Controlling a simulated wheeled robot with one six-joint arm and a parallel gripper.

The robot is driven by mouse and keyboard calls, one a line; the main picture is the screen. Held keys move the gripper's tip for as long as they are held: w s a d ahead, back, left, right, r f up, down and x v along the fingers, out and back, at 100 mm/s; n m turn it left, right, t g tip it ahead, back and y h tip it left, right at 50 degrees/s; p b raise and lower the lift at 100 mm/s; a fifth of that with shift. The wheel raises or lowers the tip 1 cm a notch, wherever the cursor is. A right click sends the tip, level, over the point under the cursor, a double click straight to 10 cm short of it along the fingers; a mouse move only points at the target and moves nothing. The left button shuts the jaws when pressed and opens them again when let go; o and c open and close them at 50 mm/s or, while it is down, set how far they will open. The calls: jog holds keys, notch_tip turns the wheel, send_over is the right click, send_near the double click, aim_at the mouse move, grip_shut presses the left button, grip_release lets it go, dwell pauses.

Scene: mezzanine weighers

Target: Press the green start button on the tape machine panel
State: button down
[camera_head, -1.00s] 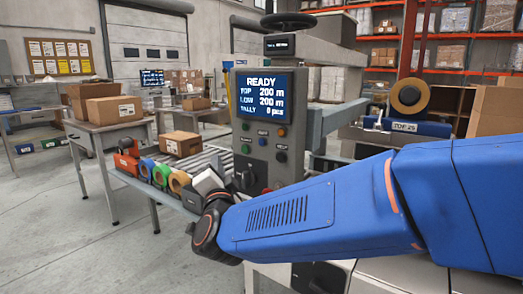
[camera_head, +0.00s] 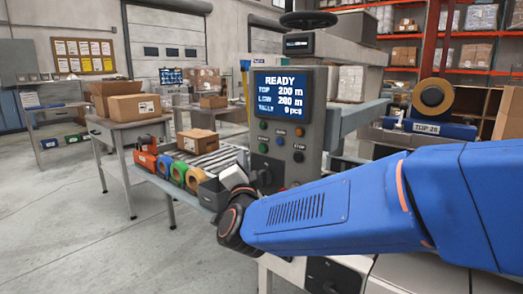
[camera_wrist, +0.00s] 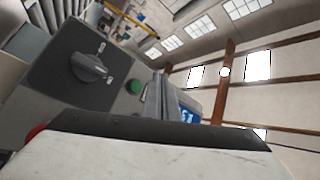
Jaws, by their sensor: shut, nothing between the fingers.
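The tape machine panel (camera_head: 284,110) is a grey upright box with a lit screen (camera_head: 281,91) reading READY. A green button (camera_head: 263,148) sits at its lower left, above a dark rotary knob (camera_head: 265,174). In the wrist view the green button (camera_wrist: 133,87) stands clear of my gripper, beside the rotary knob (camera_wrist: 90,67). My gripper (camera_head: 237,178) is at the end of the blue arm, just left of the panel's lower part. It is shut and empty, and its tips are hard to make out. A red button (camera_wrist: 36,132) is partly covered at the wrist view's left edge.
Other buttons, one labelled STOP (camera_head: 298,157), lie close by on the panel. Several tape rolls (camera_head: 178,173) and a roller conveyor (camera_head: 215,160) stand left of my gripper. A cardboard box (camera_head: 198,141) is behind them. The floor at the left is open.

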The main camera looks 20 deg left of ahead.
aim_at(262, 149)
jog(key=shift+w+d, duration=0.35)
jog(key=shift+w, duration=0.45)
jog(key=shift+w+d, duration=0.3)
jog(key=shift+w, duration=0.55)
jog(key=shift+w+d, duration=0.35)
jog(key=shift+w, duration=0.45)
jog(key=shift+w, duration=0.15)
jog(key=shift+w+d, duration=0.15)
jog(key=shift+w, duration=0.1)
